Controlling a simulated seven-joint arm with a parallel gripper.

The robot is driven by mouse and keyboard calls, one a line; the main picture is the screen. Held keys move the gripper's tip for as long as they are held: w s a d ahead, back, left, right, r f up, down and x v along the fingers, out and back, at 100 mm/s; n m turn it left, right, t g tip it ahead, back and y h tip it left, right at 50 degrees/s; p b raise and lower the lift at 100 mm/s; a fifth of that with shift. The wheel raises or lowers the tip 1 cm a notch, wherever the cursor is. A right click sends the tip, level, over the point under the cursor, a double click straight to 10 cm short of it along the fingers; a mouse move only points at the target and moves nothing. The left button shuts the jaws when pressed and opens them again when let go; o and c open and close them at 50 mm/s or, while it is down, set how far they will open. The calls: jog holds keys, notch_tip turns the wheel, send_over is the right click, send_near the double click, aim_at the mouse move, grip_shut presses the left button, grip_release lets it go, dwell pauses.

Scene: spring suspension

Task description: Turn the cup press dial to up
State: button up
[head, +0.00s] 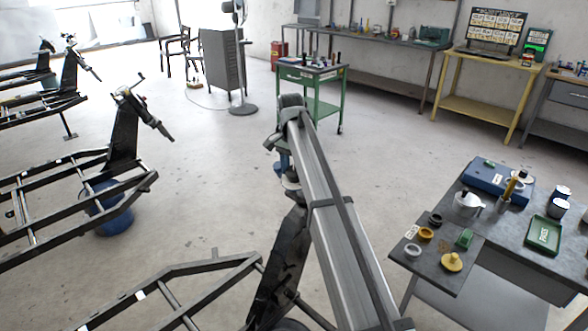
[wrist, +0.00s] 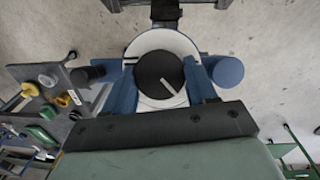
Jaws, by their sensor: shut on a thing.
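The dial is a round black disc (wrist: 158,72) with a white pointer line, set on a larger white round plate (wrist: 158,41) in the wrist view. The pointer line runs towards the lower right in that view. My gripper (wrist: 160,64) has its blue fingers on either side of the black disc and is shut on it. In the head view, my arm covers most of the gripper and the dial; only small blue parts (head: 283,161) show beside the arm, above a dark upright stand (head: 277,262).
A black cylinder (wrist: 86,75) and a blue cylinder (wrist: 226,70) flank the plate. A grey bench (head: 482,240) on the right holds a white pot (head: 467,203), a green tray (head: 544,233) and small parts. A green trolley (head: 311,75) stands behind. Metal frames (head: 75,205) lie left.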

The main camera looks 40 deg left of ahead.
jog(key=c, duration=0.4)
jog(key=shift+c, duration=0.2)
jog(key=shift+n, duration=0.5)
jog(key=n+h, duration=0.1)
jog(key=n, duration=0.2)
jog(key=shift+a+n+t+h, duration=0.2)
jog(key=shift+n+t+h, duration=0.1)
jog(key=shift+t+h, duration=0.1)
jog(key=shift+s+f+n+t+h, duration=0.1)
jog(key=shift+n+t+h, duration=0.25)
jog(key=shift+n, duration=0.7)
jog(key=shift+s+n+t+h, duration=0.1)
jog(key=shift+n+t+h, duration=0.2)
jog(key=shift+n, duration=0.75)
jog(key=o, duration=1.1)
jog(key=shift+c, duration=0.2)
